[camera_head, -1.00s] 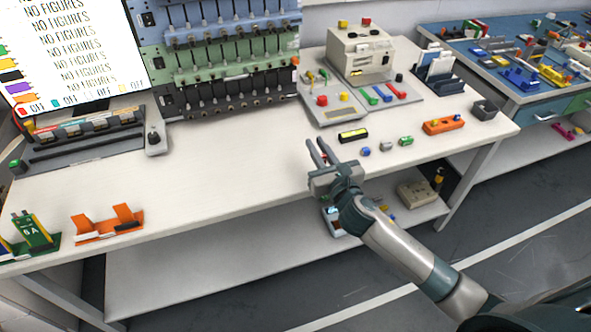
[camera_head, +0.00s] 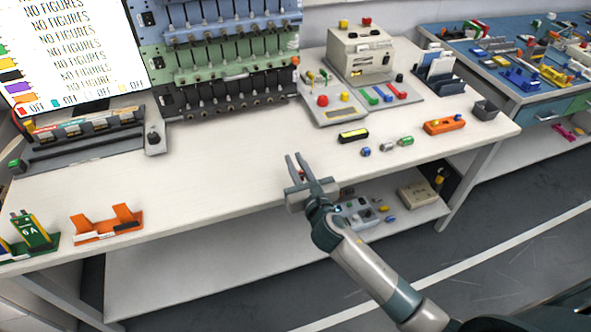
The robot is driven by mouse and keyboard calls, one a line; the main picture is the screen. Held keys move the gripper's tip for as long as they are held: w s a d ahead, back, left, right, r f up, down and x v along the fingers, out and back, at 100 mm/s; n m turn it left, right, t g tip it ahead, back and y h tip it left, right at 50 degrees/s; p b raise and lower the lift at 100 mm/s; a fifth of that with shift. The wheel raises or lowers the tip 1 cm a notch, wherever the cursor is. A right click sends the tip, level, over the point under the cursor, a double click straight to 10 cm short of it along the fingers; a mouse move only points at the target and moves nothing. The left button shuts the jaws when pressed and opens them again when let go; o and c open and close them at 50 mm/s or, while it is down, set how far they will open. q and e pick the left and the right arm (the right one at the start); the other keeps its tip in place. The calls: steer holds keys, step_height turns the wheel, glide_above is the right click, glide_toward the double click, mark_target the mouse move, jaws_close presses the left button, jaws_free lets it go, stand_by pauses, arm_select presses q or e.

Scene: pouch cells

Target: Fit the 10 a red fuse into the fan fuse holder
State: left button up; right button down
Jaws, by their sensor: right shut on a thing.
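My right gripper (camera_head: 302,160) is over the front middle of the white bench. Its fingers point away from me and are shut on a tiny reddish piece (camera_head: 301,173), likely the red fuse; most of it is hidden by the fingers. A grey and black rack with coloured labels (camera_head: 85,130) stands at the left of the bench below the screen. Its lettering is too small to read, so I cannot tell which holder is the fan one. My left gripper is not in view.
A yellow-and-black piece (camera_head: 353,136) and an orange block (camera_head: 444,125) lie right. A beige machine (camera_head: 360,52) stands behind. The bench's middle left is clear.

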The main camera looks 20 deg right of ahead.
steer(key=shift+f, duration=1.3)
steer(key=shift+f, duration=0.1)
steer(key=c, duration=1.7)
jaws_free()
steer(key=shift+b, duration=0.3)
steer(key=shift+r, duration=0.2)
steer(key=shift+s+f, duration=0.15)
steer(key=shift+s, duration=0.25)
steer(key=s, duration=1.1)
steer(key=shift+s+d+r+b, duration=0.2)
steer(key=shift+r+b, duration=0.1)
steer(key=shift+r, duration=0.1)
steer(key=shift+w, duration=0.1)
